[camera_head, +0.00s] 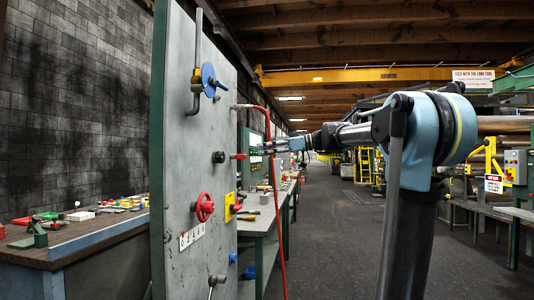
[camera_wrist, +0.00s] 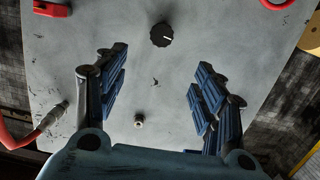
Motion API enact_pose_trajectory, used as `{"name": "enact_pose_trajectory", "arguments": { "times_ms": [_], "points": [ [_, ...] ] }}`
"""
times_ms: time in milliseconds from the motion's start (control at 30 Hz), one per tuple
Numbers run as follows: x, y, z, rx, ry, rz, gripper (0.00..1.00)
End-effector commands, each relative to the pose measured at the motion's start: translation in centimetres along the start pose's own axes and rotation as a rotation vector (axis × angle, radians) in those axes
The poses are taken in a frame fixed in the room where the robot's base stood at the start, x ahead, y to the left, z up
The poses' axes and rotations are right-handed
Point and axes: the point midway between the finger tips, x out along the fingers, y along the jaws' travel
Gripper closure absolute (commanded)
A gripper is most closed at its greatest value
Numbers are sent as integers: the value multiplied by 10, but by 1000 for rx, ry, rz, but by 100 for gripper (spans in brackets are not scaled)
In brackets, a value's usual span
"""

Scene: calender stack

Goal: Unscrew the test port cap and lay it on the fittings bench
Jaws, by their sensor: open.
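My gripper (camera_head: 266,148) reaches left toward the grey upright panel (camera_head: 190,120) in the head view. In the wrist view my gripper (camera_wrist: 160,68) is open, its two blue-padded fingers wide apart with nothing between them. A black round knob with a white mark (camera_wrist: 161,35) lies on the panel beyond the fingertips. A small metal fitting (camera_wrist: 139,121) sits lower, between the fingers' bases in the picture. I cannot tell which of these is the test port cap. A wooden-topped bench (camera_head: 70,253) is at the left and a grey bench (camera_head: 262,222) behind the panel; neither is labelled as the fittings bench.
The panel also carries a blue handle (camera_head: 210,80), a red handwheel (camera_head: 204,207) and a yellow fitting (camera_head: 229,207). A red hose (camera_head: 277,200) hangs near my gripper; a hose end (camera_wrist: 52,118) shows at left in the wrist view.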

Motion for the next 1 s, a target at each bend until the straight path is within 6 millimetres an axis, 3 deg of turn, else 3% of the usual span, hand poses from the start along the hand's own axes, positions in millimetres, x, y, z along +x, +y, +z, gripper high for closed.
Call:
{"name": "enact_pose_trajectory", "arguments": {
  "times_ms": [267,1000],
  "points": [
    [12,1,0,35,-1,-12,37],
    [127,-1,0,32,-1,-12,37]
  ]
}}
